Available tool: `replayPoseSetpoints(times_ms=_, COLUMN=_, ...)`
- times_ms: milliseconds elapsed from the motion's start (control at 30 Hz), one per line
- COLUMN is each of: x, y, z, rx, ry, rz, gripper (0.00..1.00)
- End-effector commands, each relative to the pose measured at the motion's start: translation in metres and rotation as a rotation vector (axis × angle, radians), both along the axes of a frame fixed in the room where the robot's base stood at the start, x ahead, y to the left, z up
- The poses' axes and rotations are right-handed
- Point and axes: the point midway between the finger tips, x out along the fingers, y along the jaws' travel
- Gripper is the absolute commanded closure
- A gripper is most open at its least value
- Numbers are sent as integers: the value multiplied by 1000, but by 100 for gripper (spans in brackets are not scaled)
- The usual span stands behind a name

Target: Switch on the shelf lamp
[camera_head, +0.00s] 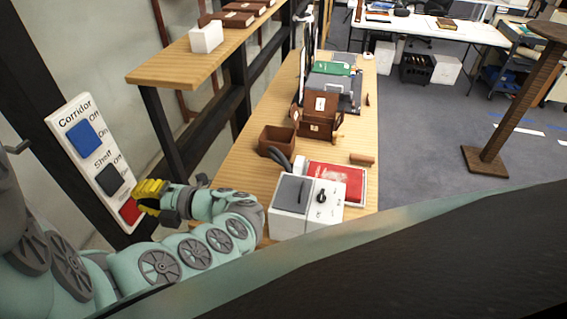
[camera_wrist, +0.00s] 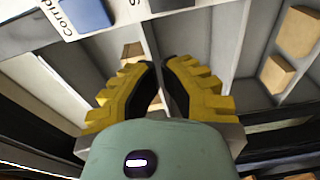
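A white switch panel (camera_head: 88,155) is fixed to a dark post at the left in the head view. It carries a blue switch (camera_head: 84,138) under the word "Corridor", a dark switch (camera_head: 111,181) under the word "Shelf", and a red switch (camera_head: 129,211) at the bottom. My gripper (camera_head: 140,197) is just right of the dark and red switches and partly hides the red one; contact cannot be told. In the wrist view its yellow fingers (camera_wrist: 160,64) are drawn together, tips nearly meeting, with nothing between them. The panel's blue (camera_wrist: 86,12) and dark switches show at the top edge there.
A wooden shelf (camera_head: 190,62) with a white box (camera_head: 206,38) juts out above my gripper. Right of it a long wooden table (camera_head: 235,155) holds a white device (camera_head: 308,205), a red book (camera_head: 337,182) and brown boxes (camera_head: 318,115). Open floor lies farther right.

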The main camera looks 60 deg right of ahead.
Motion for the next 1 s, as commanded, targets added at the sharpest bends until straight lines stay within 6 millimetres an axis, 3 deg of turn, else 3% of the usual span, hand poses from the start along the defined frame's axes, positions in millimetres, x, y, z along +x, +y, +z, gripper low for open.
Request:
replayPoseSetpoints(times_ms=33, x=-6, y=-16, z=-13, rx=-30, ry=22, rz=-38, gripper=100)
replayPoseSetpoints(times_ms=100, x=-12, y=-30, z=-19, rx=-65, ry=44, rz=-67, gripper=100)
replayPoseSetpoints(times_ms=200, x=-17, y=-42, z=-24, rx=-90, ry=65, rz=-94, gripper=100)
replayPoseSetpoints(times_ms=633, x=-17, y=-43, z=-24, rx=-96, ry=71, rz=-99, gripper=100)
replayPoseSetpoints(times_ms=767, x=-7, y=-39, z=-25, rx=-94, ry=69, rz=-97, gripper=100)
replayPoseSetpoints(times_ms=1000, x=37, y=-23, z=-30, rx=-93, ry=65, rz=-93, gripper=100)
